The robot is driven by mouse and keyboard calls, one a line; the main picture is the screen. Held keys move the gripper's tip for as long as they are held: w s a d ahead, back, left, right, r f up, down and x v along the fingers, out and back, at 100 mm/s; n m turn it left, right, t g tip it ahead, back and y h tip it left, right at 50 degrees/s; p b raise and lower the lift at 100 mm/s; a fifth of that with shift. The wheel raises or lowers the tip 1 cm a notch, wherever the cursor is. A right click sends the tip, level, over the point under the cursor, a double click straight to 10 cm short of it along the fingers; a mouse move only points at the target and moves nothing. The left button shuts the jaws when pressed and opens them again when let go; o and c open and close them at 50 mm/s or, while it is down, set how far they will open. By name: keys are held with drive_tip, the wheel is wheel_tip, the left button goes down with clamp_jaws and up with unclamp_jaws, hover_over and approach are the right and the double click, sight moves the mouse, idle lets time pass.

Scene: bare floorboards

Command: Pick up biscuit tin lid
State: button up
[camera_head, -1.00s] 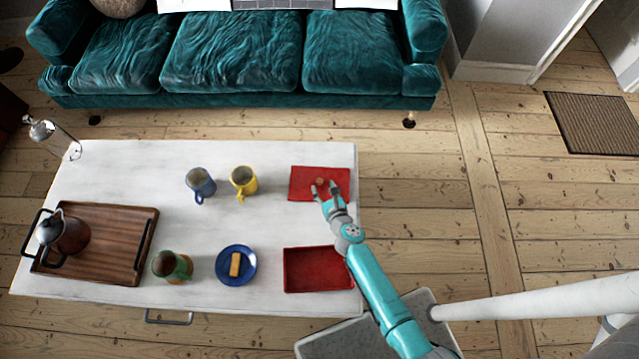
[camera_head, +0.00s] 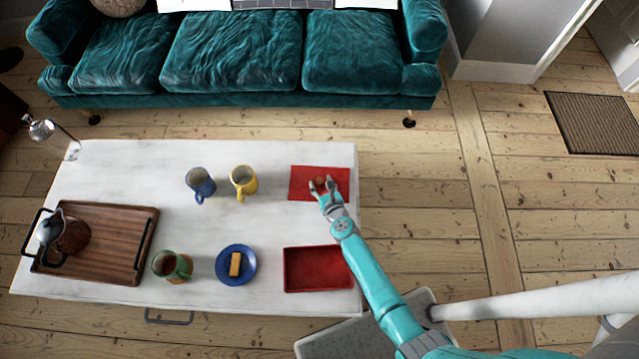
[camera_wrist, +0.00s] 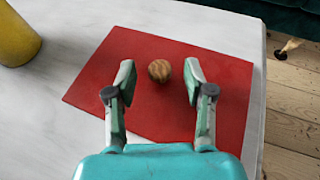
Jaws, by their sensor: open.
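The biscuit tin lid (camera_head: 303,176) is a flat red rectangle on the white table near its back right corner. A small round brown knob sits at its middle. The lid fills the centre of the wrist view (camera_wrist: 95,83), with the striped knob (camera_wrist: 159,70) between my fingers. My gripper (camera_head: 325,184) is open over the lid, with one finger on each side of the knob and visible space between. I cannot tell whether the fingertips touch the lid. The open red tin (camera_head: 318,269) stands at the table's front right, apart from the lid.
A yellow mug (camera_head: 243,181) and a blue mug (camera_head: 200,184) stand left of the lid. A green mug (camera_head: 171,266), a blue plate (camera_head: 221,270) with a biscuit, and a wooden tray (camera_head: 110,240) with a pot are farther left. The table's right edge is close to the lid.

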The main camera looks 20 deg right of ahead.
drive_tip(key=shift+x, duration=1.15)
drive_tip(key=shift+c, duration=0.3)
clamp_jaws()
